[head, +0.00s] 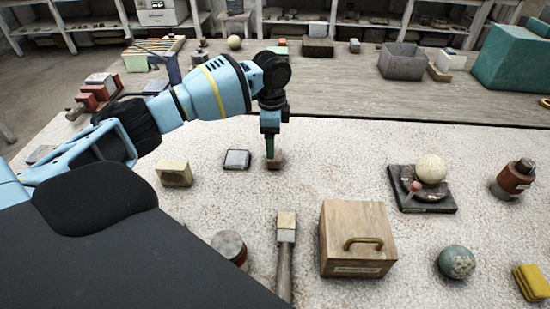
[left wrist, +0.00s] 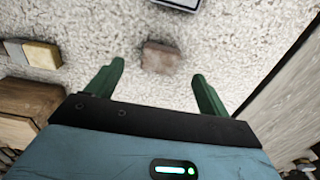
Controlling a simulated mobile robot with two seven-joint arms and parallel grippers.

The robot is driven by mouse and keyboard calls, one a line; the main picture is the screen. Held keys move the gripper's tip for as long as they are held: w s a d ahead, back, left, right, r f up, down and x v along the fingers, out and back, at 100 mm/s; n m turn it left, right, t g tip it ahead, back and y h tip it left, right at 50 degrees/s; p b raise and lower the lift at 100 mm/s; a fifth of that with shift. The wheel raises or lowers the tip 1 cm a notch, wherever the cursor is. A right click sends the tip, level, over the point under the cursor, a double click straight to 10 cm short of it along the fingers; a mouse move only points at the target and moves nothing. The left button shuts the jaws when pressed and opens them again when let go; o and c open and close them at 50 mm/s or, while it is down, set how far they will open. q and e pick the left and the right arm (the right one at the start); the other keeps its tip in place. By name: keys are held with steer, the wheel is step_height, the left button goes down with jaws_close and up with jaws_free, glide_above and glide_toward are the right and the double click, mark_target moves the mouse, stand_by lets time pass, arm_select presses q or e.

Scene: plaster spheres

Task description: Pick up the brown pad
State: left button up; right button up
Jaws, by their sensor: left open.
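The brown pad (head: 278,160) lies on the speckled white surface, partly hidden behind my left gripper (head: 271,150) in the head view. In the left wrist view the brown pad (left wrist: 160,57) is a small dull brown block. It appears between the two green fingers of my left gripper (left wrist: 158,72), a little beyond the line of their tips. The fingers are spread wide with nothing gripped, pointing down at the pad. I cannot tell how high they are above it. My right gripper is not in view.
A white-topped dark square (head: 237,159) lies close left of the pad, with a yellowish block (head: 174,174) farther left. A wooden box with a brass handle (head: 352,225) and a brush-like tool (head: 286,235) are nearer. A pale sphere (head: 432,168) rests on a dark base at right.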

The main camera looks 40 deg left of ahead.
arm_select(q)
steer(key=shift+w+d+f, duration=0.15)
steer(key=shift+f, duration=1.1)
steer(key=shift+w+d+f, duration=0.15)
steer(key=shift+f, duration=1.1)
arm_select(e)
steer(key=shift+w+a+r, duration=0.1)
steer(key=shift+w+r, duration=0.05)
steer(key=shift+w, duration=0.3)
arm_select(q)
steer(key=c, duration=1.1)
steer(key=shift+o, duration=0.2)
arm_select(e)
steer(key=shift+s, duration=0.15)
arm_select(q)
steer(key=shift+r, duration=0.1)
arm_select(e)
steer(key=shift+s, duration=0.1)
